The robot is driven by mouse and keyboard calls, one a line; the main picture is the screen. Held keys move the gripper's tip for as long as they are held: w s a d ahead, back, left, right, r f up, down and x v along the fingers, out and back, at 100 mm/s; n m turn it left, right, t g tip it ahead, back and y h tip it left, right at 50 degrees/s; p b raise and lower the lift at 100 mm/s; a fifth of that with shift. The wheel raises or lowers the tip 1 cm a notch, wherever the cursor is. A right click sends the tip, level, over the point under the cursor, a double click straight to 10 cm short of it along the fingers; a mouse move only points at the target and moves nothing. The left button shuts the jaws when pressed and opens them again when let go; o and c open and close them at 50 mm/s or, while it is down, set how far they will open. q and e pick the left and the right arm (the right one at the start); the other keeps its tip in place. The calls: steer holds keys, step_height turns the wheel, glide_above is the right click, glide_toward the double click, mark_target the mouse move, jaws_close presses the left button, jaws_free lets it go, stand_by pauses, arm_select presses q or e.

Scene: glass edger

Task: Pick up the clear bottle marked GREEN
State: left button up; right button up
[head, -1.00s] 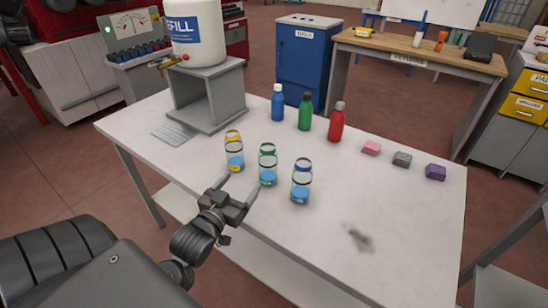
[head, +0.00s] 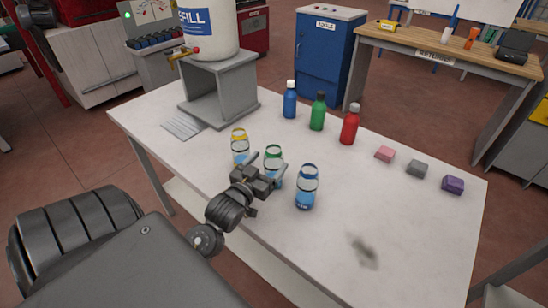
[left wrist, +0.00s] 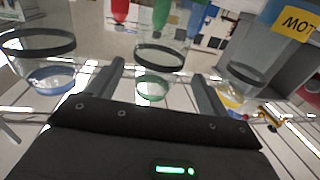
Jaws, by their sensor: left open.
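The clear bottle with green rings (head: 274,152) stands upright on the white table, between two similar clear bottles. Its GREEN marking is not readable here. My left gripper (head: 267,162) is open at this bottle, on its near side, and hides part of its lower body. In the left wrist view the green-ringed bottle (left wrist: 154,85) stands ahead of and between the two open fingers (left wrist: 157,72). I cannot tell whether they touch it. My right gripper is not in view.
A yellow-ringed clear bottle (head: 240,148) stands close on the left and a blue-ringed one (head: 307,190) on the right. Blue (head: 290,101), green (head: 317,112) and red (head: 349,126) opaque bottles stand behind.

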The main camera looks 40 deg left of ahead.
arm_select(q)
steer(key=shift+w+r+p, duration=0.2)
steer(key=shift+w+p, duration=0.1)
steer(key=shift+w, duration=0.05)
steer(key=w, duration=0.2)
steer(key=w+p, duration=0.1)
steer(key=shift+w+a+f, duration=0.15)
steer(key=shift+w, duration=0.6)
steer(key=shift+s, duration=0.1)
steer(key=c, duration=1.1)
